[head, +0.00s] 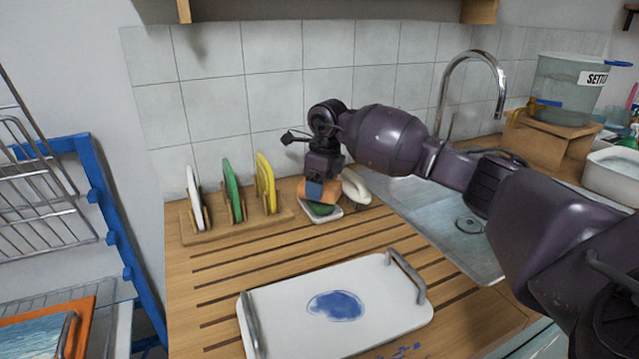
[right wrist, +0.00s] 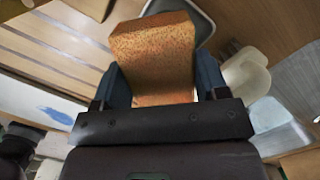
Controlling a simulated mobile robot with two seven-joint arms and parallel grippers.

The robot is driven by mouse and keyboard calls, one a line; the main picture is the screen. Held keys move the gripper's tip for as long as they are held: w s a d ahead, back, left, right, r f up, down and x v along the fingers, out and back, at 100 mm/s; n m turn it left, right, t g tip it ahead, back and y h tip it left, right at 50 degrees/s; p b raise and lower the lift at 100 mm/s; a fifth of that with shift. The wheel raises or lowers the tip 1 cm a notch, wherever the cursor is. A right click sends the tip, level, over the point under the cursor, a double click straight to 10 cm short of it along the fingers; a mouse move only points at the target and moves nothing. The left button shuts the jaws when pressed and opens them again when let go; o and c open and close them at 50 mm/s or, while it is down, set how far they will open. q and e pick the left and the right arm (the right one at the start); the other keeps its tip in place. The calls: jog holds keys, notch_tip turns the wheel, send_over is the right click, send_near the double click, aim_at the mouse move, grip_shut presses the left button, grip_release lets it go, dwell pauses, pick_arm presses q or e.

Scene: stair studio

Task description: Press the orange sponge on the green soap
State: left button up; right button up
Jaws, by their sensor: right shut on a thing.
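The orange sponge (head: 331,187) is held between the blue fingers of my right gripper (head: 318,188), at the back of the wooden counter. In the right wrist view the sponge (right wrist: 152,55) fills the space between the two fingers of the gripper (right wrist: 160,78). The green soap (head: 321,209) lies in a pale dish (head: 335,215) directly below the sponge. Sponge and soap look very close; I cannot tell whether they touch. In the right wrist view the sponge hides the soap, and only part of the dish's rim shows. My left gripper is not in view.
A wooden rack (head: 236,226) with white, green and yellow boards stands to the left. A white object (head: 355,188) sits just right of the gripper. A white tray (head: 285,318) with metal handles lies in front. The sink (head: 440,215) is to the right.

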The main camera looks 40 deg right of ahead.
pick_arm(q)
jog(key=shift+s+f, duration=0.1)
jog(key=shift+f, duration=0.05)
pick_arm(e)
jog(key=shift+f, duration=0.3)
dwell(0.6)
jog(key=shift+r+p, duration=0.85)
jog(key=shift+r, duration=2.75)
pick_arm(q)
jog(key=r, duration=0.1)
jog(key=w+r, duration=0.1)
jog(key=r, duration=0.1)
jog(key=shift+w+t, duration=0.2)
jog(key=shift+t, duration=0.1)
